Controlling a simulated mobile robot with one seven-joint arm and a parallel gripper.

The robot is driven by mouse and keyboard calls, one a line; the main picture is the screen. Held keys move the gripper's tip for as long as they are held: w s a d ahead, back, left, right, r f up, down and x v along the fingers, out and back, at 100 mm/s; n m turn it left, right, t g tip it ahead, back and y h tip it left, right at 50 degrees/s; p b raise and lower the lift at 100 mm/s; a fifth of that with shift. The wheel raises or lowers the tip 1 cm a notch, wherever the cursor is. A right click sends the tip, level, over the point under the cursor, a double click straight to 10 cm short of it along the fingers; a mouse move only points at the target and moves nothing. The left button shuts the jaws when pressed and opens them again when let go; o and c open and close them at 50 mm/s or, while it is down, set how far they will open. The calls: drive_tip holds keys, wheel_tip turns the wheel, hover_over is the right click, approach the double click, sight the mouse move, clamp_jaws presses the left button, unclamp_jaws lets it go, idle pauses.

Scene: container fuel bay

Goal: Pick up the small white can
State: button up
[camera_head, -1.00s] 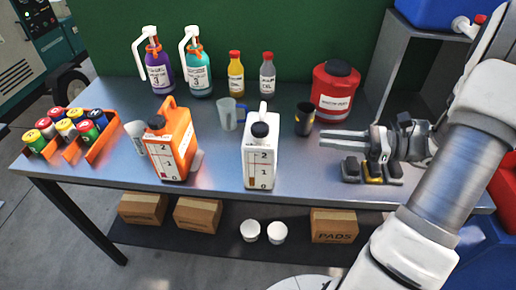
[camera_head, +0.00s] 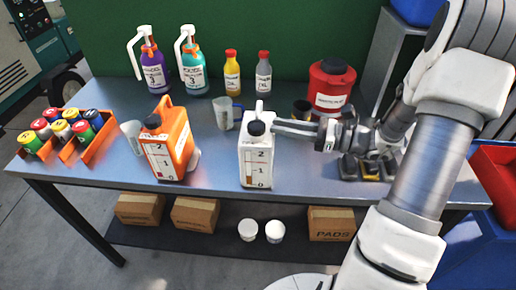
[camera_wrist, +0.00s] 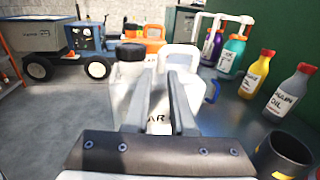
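The small white can (camera_head: 256,167) stands upright on the metal table, near its front edge. It has a black cap, a white handle at its top and a level scale on its side. In the wrist view the can (camera_wrist: 125,88) is straight ahead, partly hidden by my fingers. My gripper (camera_head: 278,127) reaches in from the right, with its fingertips at the upper part of the can by the handle. In the wrist view my gripper (camera_wrist: 162,72) shows its two fingers apart, with part of the can seen between them. I cannot tell whether they touch it.
An orange can (camera_head: 180,150) stands to the left, a clear jug (camera_head: 224,114) behind. A dark cup (camera_head: 301,108) and a red canister (camera_head: 331,85) are behind my gripper. Bottles line the back. An orange tray (camera_head: 94,146) of small cans is at far left.

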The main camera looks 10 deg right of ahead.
drive_tip(key=x, duration=0.5)
drive_tip(key=shift+d+f, duration=0.1)
clamp_jaws()
idle(1.2)
